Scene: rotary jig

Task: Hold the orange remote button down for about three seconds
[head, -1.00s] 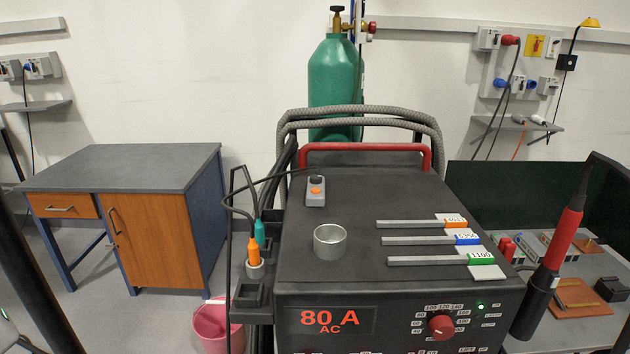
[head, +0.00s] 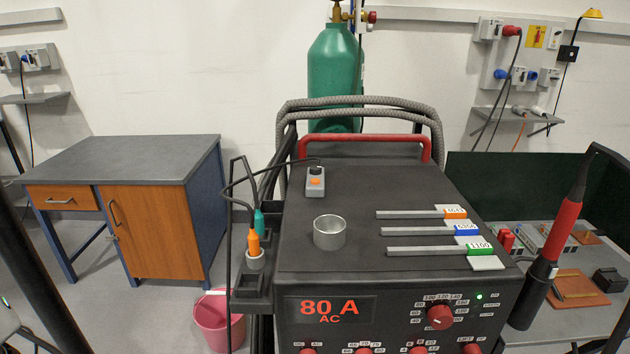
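The small grey remote (head: 315,184) lies on top of the black welding machine (head: 370,240), near its back left. Its round orange button (head: 315,182) faces up, and a dark cable runs from its far end to the left. Nothing touches the button in this view. My gripper is not in view, so I cannot see whether it is open or shut.
A metal cup (head: 329,232) stands in front of the remote. Several labelled rods (head: 430,250) lie to the right. A red handle bar (head: 363,139) and grey hoses (head: 360,103) rise behind. A torch (head: 548,255) stands at the right side.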

